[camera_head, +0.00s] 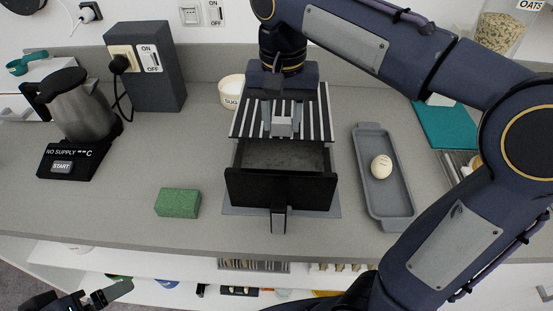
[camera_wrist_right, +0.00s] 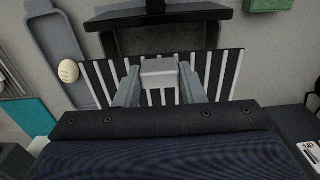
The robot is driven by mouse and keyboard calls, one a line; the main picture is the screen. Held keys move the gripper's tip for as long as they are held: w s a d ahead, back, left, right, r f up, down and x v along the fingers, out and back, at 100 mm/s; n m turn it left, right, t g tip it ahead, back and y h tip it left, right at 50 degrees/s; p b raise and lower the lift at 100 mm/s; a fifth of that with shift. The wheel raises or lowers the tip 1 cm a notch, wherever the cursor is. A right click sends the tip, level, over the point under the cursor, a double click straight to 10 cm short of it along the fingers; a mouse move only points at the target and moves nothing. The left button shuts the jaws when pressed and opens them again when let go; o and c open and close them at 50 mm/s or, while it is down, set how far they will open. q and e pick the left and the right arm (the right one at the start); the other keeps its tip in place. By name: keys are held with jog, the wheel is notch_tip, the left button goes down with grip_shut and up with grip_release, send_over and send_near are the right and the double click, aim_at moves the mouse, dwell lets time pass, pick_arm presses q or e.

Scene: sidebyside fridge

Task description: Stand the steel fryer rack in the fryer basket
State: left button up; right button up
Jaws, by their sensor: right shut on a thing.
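The steel fryer rack (camera_head: 311,121) is a striped slatted plate at the back of the black fryer basket (camera_head: 281,188). My right gripper (camera_head: 281,120) is shut on a light grey block on the rack's middle. In the right wrist view the rack (camera_wrist_right: 234,75) spreads to both sides of the gripper (camera_wrist_right: 159,84), with the basket (camera_wrist_right: 160,38) beyond it. The rack seems to be above or at the basket's back edge; I cannot tell whether it touches. The basket's visible interior is empty, and its handle points to the front. My left gripper (camera_head: 112,292) is low at the left, away from the basket.
A grey tray (camera_head: 366,143) with an egg (camera_head: 381,167) lies right of the basket. A green sponge (camera_head: 178,203) lies left of it. A kettle (camera_head: 82,105), a switch box (camera_head: 146,68) and a sugar bowl (camera_head: 232,91) stand behind left. Counter between sponge and kettle is clear.

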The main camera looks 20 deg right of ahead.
aim_at(282, 135)
notch_tip(282, 135, down, 16)
jog(key=shift+s+f+b, duration=0.1)
jog(key=shift+s+b, duration=0.05)
jog(key=shift+b, duration=0.6)
jog(key=o, duration=1.1)
jog(key=shift+f, duration=0.1)
jog(key=shift+r, duration=0.3)
notch_tip(282, 135, up, 12)
jog(key=shift+f+p, duration=0.15)
jog(key=shift+p, duration=0.45)
